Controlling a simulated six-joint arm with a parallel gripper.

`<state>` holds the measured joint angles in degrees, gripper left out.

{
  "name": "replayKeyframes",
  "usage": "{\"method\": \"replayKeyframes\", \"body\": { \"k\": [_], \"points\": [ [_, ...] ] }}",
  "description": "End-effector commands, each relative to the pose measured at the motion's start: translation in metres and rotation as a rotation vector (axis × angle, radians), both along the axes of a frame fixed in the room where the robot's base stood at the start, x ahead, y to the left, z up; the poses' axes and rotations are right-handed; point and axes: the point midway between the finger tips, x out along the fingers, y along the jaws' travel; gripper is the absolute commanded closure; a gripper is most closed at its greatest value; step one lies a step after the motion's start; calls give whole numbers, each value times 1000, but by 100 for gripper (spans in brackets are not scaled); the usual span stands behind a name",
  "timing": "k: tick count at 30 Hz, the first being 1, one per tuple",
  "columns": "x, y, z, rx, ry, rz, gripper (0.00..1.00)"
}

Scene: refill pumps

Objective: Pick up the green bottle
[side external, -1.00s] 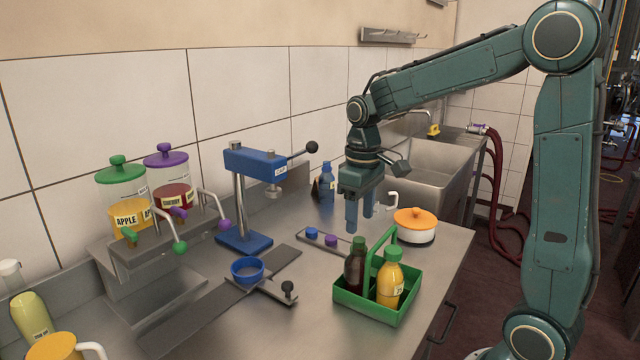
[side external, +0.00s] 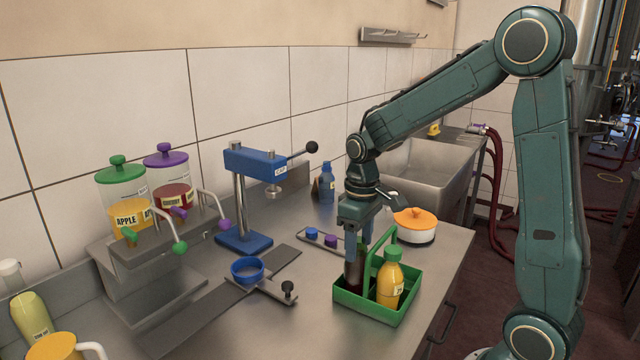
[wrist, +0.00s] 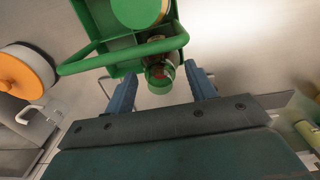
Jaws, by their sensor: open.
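A dark red-brown bottle (side external: 354,278) with a green cap (wrist: 158,78) stands in a green carrier (side external: 368,308). An orange-yellow bottle (side external: 390,283) with a green cap stands beside it, past the carrier's handle. A yellow-green bottle (side external: 32,318) with a pale cap is at the far left, away from my gripper. My gripper (side external: 359,244) points down over the dark bottle and is open. In the wrist view, the dark bottle's cap lies between the two blue fingers, not gripped. The fingers hide the bottle's top in the side view.
The carrier's arched handle (side external: 372,250) rises close beside my fingers. A white pot with an orange lid (side external: 415,222) stands behind the carrier. A blue press (side external: 250,195), a blue ring (side external: 248,270) and juice dispensers (side external: 130,205) are to the left. The counter in front is mostly clear.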

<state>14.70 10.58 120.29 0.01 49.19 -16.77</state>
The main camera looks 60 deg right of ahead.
Motion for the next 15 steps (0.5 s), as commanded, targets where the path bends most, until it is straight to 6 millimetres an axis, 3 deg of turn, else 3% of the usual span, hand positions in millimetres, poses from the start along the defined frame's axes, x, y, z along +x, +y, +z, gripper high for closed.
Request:
{"method": "replayKeyframes", "body": {
  "k": [15],
  "points": [
    [0, 0, -2, 0, -1, 0, 45]
  ]
}}
